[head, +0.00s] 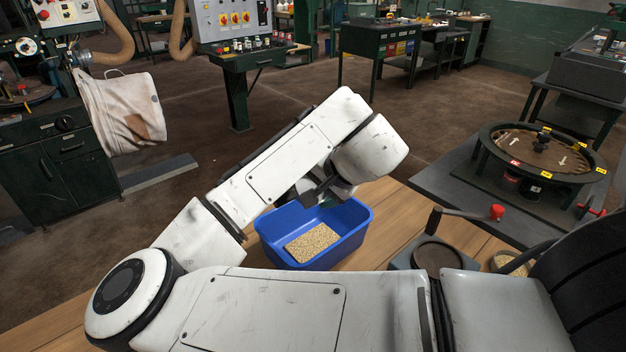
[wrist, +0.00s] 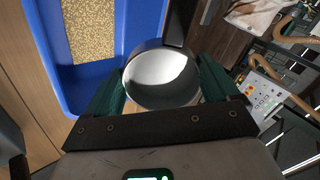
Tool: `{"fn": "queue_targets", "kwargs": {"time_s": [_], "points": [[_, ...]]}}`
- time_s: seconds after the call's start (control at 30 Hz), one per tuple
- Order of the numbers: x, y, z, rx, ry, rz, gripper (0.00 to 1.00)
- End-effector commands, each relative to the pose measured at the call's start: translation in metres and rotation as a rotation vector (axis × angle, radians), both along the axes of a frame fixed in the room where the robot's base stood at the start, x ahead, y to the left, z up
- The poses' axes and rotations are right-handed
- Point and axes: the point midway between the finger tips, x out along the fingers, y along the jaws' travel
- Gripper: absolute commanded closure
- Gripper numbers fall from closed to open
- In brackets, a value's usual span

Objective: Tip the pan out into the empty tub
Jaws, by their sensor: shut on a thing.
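The blue tub (head: 352,228) stands on the wooden table, with a layer of pale grain (head: 312,243) on its floor. It also shows at the upper left of the wrist view (wrist: 75,92). My gripper (wrist: 162,88) is shut on the pan (wrist: 160,75), a round metal pan with a dark rim and a shiny, bare-looking face between the green fingers. In the wrist view the pan lies beside the tub's near wall. In the head view my wrist is over the tub's back edge and hides most of the pan; a dark part shows there.
A grey device with a round dark well (head: 437,257) and a red-knobbed lever (head: 496,212) stands right of the tub. A round container of grain (head: 508,262) is partly hidden by my body. A round machine (head: 540,150) stands farther right. A cloth bulk bag (head: 122,112) hangs at left.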

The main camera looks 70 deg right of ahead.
Motion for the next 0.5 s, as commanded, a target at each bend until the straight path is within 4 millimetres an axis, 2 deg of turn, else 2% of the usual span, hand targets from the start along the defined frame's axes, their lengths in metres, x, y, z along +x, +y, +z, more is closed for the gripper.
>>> {"fn": "queue_targets", "kwargs": {"time_s": [0.5], "points": [[0.0006, -0.0002, 0.0056, 0.056, 0.117, 0.002, 0.46]]}}
